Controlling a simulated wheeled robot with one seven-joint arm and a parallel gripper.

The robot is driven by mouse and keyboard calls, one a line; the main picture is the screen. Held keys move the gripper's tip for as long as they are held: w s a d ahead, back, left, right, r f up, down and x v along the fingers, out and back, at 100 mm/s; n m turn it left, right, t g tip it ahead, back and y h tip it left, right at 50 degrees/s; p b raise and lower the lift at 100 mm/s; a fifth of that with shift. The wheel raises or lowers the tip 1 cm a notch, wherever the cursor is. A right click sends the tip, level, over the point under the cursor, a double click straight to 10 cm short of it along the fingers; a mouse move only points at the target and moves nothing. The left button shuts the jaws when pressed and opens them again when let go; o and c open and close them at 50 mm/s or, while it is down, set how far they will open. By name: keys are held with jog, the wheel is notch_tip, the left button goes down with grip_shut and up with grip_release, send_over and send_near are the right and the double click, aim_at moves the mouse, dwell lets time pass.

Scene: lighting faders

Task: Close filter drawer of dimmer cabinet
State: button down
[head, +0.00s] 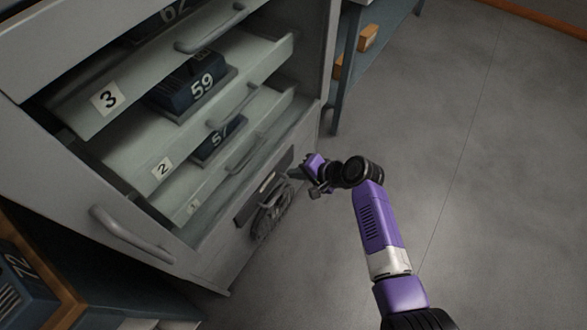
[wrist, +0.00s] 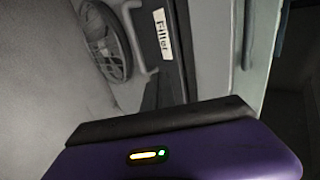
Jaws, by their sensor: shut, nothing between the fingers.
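The dimmer cabinet (head: 215,262) stands at the left in the head view. Low on its front is the dark filter drawer (head: 245,209), beside a round fan grille (head: 268,216). In the wrist view the drawer's dark face carries a white "Filter" label (wrist: 163,35), with the round grille (wrist: 105,40) to its left. How far the drawer stands out is hard to tell. My gripper (head: 296,173) is shut and empty, close to the drawer's upper right end in the picture. Whether it touches is unclear. The wrist view shows its purple body; the fingertips are hidden there.
Numbered trays 3 (head: 107,98), 2 (head: 163,167) and 1 (head: 194,207) project above, with dark modules 59 (head: 195,85) and 57 (head: 218,138). A panel with a grey handle (head: 130,236) is at left. A blue-grey shelf (head: 345,75) stands behind. Floor to the right is clear.

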jog(key=p+v, duration=0.2)
jog(key=v, duration=0.8)
jog(key=shift+w, duration=0.15)
